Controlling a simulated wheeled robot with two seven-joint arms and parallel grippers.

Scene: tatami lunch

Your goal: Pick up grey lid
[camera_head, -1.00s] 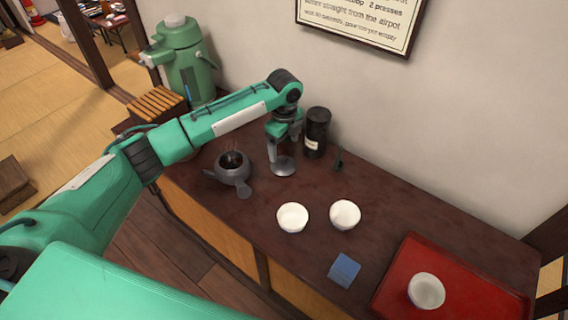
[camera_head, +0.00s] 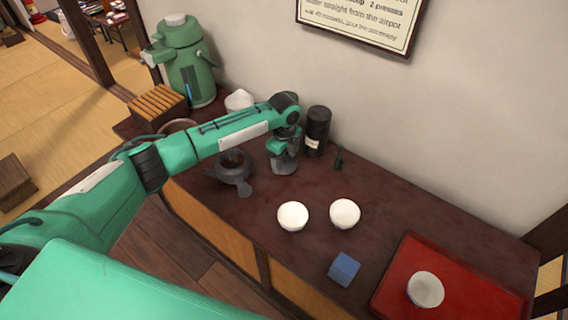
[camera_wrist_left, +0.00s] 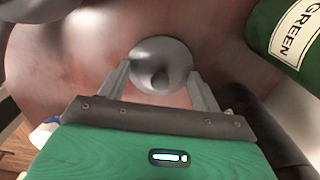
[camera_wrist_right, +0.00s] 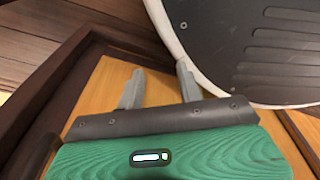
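The grey lid (camera_head: 284,167) lies on the dark counter beside the grey teapot (camera_head: 232,172), partly hidden under my left gripper (camera_head: 284,150). In the left wrist view the round lid (camera_wrist_left: 178,52), with its darker knob (camera_wrist_left: 160,78), shows between the fingertips of my left gripper (camera_wrist_left: 158,72). The fingers are apart on either side of the knob; I cannot tell whether they touch the lid. My right gripper (camera_wrist_right: 158,72) is outside the head view. Its fingers are apart and nothing shows between them.
A dark canister (camera_head: 317,128) stands close right of my left gripper. Two white cups (camera_head: 293,216) (camera_head: 345,213) and a blue block (camera_head: 344,269) stand nearer the front. A red tray (camera_head: 470,298) holds another cup (camera_head: 425,290). A green airpot (camera_head: 183,65) stands at the back left.

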